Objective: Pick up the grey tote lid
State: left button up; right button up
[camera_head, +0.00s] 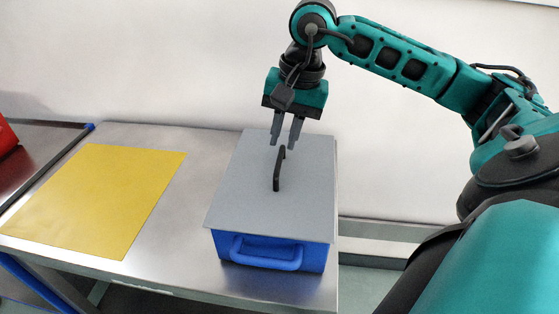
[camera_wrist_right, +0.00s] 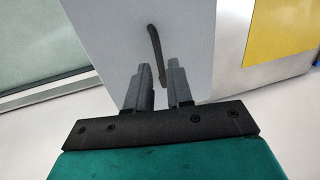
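The grey tote lid (camera_head: 250,200) lies flat on the blue tote (camera_head: 310,260), covering its top. A black bar handle (camera_head: 280,168) stands up from the middle of the lid. My left gripper is not in view.
The tote stands at the right end of a metal table (camera_head: 170,230). A yellow mat (camera_head: 100,195) lies flat and empty to its left. A red object (camera_head: 6,138) shows at the far left edge. A pale wall (camera_head: 150,60) rises behind the table.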

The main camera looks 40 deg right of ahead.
aim_at(279, 163)
jog(key=f, duration=0.3)
jog(key=shift+w+a+f, duration=0.15)
jog(key=shift+w+a, duration=0.05)
jog(key=shift+w, duration=0.05)
jog(key=shift+w+d+f, duration=0.1)
jog(key=shift+w+f, duration=0.1)
jog(key=shift+f, duration=0.7)
jog(key=shift+w+a+f, duration=0.1)
jog(key=shift+w+f, duration=0.05)
jog(key=shift+f, duration=0.7)
jog(key=shift+w+d+f, duration=0.1)
jog(key=shift+w+f, duration=0.1)
jog(key=shift+f, duration=0.7)
jog(key=shift+c, duration=0.5)
grip_shut()
jog(key=shift+r, duration=0.1)
